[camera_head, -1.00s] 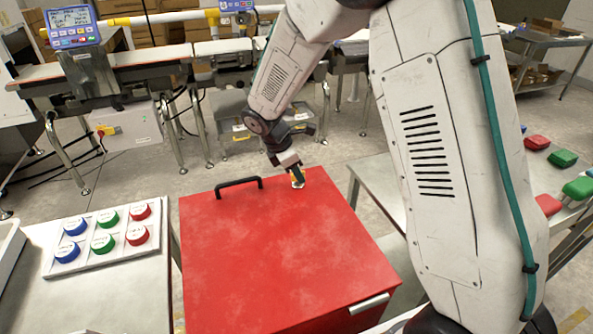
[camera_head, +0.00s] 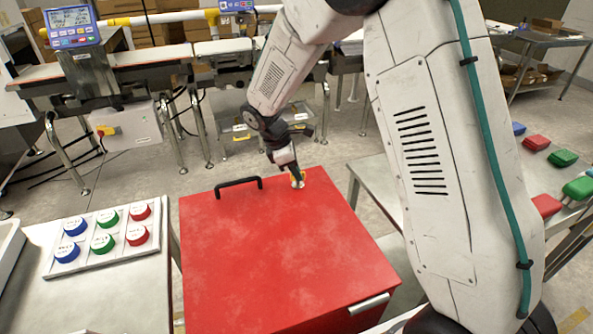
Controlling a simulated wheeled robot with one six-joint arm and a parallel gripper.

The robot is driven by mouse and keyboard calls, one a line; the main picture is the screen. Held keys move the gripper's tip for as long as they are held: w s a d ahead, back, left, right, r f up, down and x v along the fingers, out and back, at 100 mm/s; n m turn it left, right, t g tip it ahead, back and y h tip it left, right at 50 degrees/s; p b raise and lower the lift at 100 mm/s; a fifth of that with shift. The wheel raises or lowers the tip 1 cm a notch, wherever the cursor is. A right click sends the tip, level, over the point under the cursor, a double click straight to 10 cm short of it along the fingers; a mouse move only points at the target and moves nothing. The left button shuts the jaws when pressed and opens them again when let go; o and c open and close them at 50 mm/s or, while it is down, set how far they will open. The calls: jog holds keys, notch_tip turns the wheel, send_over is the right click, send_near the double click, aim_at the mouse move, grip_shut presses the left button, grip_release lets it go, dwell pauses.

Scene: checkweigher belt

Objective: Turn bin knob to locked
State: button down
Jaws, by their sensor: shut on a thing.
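The red bin (camera_head: 270,260) stands in the middle with its flat lid facing up. Its small yellow and pale knob (camera_head: 298,181) sits at the lid's far edge, right of the black handle (camera_head: 238,185). My gripper (camera_head: 294,173) points down at the knob from above and is shut on it. The fingers cover part of the knob, and any lock marking on it is too small to read.
A table at left holds a panel of blue, green and red round pieces (camera_head: 102,237). A metal table at right carries coloured pieces (camera_head: 564,158). The checkweigher belt (camera_head: 150,60) runs behind the bin, with floor between.

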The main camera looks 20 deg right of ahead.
jog(key=m+g, duration=0.1)
jog(key=m, duration=0.2)
jog(key=shift+w+m+y, duration=0.15)
jog(key=shift+m+y, duration=0.15)
jog(key=m, duration=0.2)
jog(key=m+g+y, duration=0.1)
jog(key=m, duration=0.1)
jog(key=shift+w+d+m+g, duration=0.1)
jog(key=shift+m+g, duration=0.2)
jog(key=m+y, duration=0.1)
jog(key=m, duration=0.2)
jog(key=shift+d+m+g, duration=0.1)
jog(key=shift+m+g, duration=0.2)
jog(key=shift+d+m+y, duration=0.1)
jog(key=shift+m+y, duration=0.8)
jog(key=shift+m, duration=0.9)
jog(key=c, duration=1.5)
grip_release()
